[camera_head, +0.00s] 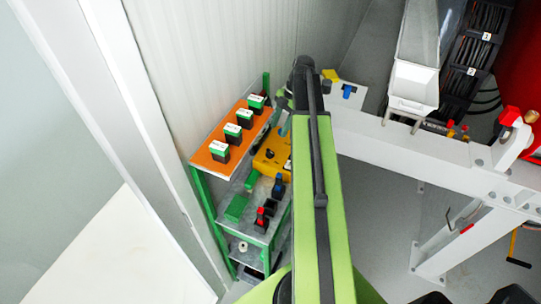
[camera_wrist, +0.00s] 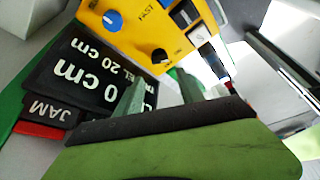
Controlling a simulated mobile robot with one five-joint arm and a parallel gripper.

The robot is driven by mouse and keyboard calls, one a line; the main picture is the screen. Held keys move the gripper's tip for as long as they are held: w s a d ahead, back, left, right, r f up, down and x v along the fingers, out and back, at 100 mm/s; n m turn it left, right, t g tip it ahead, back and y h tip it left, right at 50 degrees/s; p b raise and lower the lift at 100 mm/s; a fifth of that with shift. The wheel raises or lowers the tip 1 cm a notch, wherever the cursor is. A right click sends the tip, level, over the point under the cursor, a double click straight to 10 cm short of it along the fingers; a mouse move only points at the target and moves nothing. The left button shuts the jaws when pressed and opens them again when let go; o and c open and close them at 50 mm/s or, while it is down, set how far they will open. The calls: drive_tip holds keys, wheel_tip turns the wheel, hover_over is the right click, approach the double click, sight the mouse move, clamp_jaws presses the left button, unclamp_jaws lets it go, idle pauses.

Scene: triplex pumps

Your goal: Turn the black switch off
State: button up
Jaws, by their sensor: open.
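A yellow control box (camera_wrist: 140,35) is at the top of the wrist view. A black round knob (camera_wrist: 160,56) is low on its face, and a blue knob (camera_wrist: 112,20) is to its left. A black rocker-like switch (camera_wrist: 185,15) and a pale one (camera_wrist: 198,34) are at upper right. I cannot tell which black control is the task's switch. My gripper (camera_wrist: 160,78) is open, its two grey-green fingers pointing towards the black knob, apparently without touching it. In the head view the yellow box (camera_head: 268,158) is partly hidden behind my green arm.
Black labelled plates (camera_wrist: 75,70) lie left of my fingers. In the head view, a green-framed shelf has an orange top (camera_head: 222,153) with several green-and-black boxes. A wall stands behind it. A white steel beam (camera_head: 400,143) is to the right.

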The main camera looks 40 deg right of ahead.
sight(270, 151)
drive_tip(key=b+x, duration=0.8)
drive_tip(key=x, duration=0.3)
drive_tip(key=shift+s, duration=0.15)
drive_tip(key=shift+r, duration=0.1)
